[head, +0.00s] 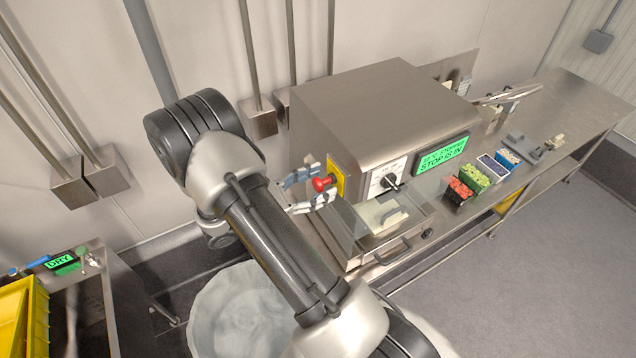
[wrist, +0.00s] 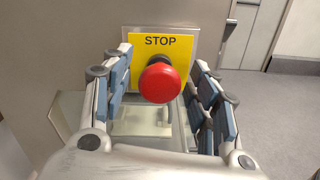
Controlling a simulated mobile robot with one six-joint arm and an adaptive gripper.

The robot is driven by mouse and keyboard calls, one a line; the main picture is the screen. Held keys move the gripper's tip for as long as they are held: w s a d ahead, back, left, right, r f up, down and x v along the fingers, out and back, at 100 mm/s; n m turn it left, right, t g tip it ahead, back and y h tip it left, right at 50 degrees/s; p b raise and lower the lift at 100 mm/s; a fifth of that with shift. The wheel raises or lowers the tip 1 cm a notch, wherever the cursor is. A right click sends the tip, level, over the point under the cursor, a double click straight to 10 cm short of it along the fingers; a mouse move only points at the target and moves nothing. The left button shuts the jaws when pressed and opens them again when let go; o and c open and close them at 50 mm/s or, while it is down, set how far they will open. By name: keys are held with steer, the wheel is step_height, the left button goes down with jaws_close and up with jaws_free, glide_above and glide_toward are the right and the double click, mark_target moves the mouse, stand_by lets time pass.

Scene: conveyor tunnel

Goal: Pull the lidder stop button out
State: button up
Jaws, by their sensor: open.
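The red stop button (head: 321,184) sits on a yellow plate (head: 337,178) on the near left end of the steel lidder (head: 370,110). The lidder's green display (head: 443,154) has a line reading "STOP IS IN". In the wrist view the round red button (wrist: 160,82) stands in front of the yellow plate marked STOP (wrist: 160,42). My gripper (head: 306,188) is open, with one finger on each side of the button. In the wrist view the blue-grey finger pads (wrist: 162,100) appear apart from the button, with gaps on both sides.
A black selector knob (head: 390,182) is right of the button on the lidder's front. A clear-sided chamber with a handle (head: 392,252) is below it. Small bins of coloured items (head: 474,178) stand on the bench to the right. A pale round bin (head: 240,310) is below my arm.

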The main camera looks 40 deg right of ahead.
steer(key=shift+d, duration=0.1)
steer(key=shift+c, duration=0.4)
jaws_close()
stand_by(0.3)
